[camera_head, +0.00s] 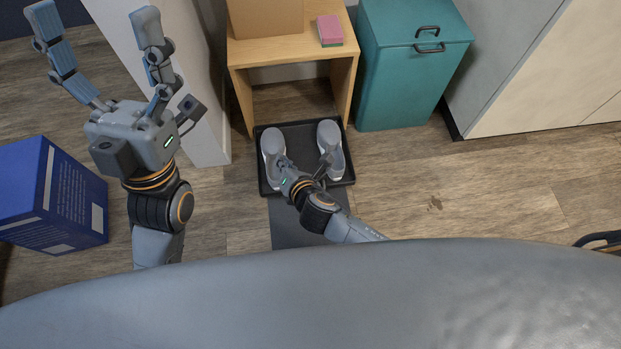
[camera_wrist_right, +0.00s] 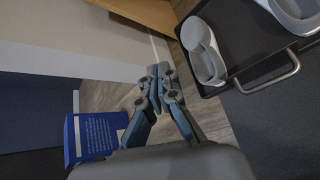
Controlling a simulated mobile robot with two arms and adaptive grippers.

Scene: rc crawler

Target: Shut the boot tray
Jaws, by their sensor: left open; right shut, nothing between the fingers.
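The boot tray (camera_head: 303,143) is a shallow black tray holding a pair of grey shoes (camera_head: 272,142) (camera_head: 329,134). It sticks out in front of the wooden bench. The right wrist view shows the tray's edge (camera_wrist_right: 262,68) with a metal bar handle (camera_wrist_right: 293,66) on its front. My right gripper (camera_head: 281,161) is shut and empty; from the head it overlaps the tray's front left part and hides some of it. In the right wrist view its fingertips (camera_wrist_right: 160,70) appear left of the tray, apart from it. My left gripper (camera_head: 95,14) is open and empty, raised at the left.
The wooden bench (camera_head: 285,51) stands behind the tray, with an open space below. A pink and green block (camera_head: 330,30) lies on it. A teal bin (camera_head: 400,85) is right of it, a blue box (camera_head: 60,195) far left. A dark mat (camera_head: 300,238) lies in front.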

